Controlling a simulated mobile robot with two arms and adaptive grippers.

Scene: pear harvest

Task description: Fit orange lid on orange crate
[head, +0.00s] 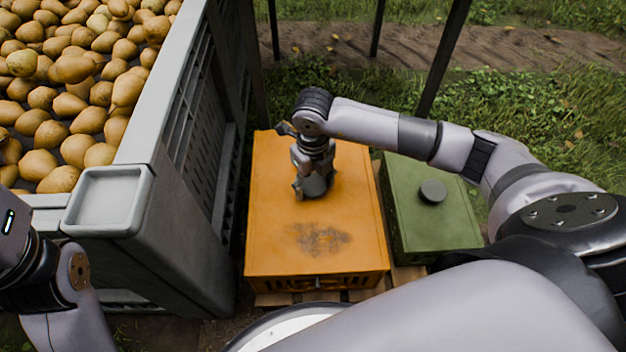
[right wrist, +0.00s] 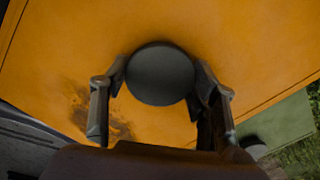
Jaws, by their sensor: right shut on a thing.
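The orange lid (head: 345,215) is flat with a dark smudge near its front edge. It lies over the orange crate (head: 350,283), whose slotted front wall shows just below the lid's edge. The two outlines look nearly aligned; I cannot tell whether a small gap remains between them. My right gripper (head: 310,188) is above the lid's middle, pointing down. In the right wrist view its fingers are shut on both sides of the lid's round dark knob (right wrist: 160,75). The gripper hides the knob in the head view. My left gripper is out of view; only part of that arm shows.
A green crate with a green lid (head: 405,215) and dark knob stands close on the right. Both crates rest on a wooden pallet (head: 300,297). A tall grey bin (head: 185,160) full of pears stands close on the left. Dark posts (head: 445,55) rise behind.

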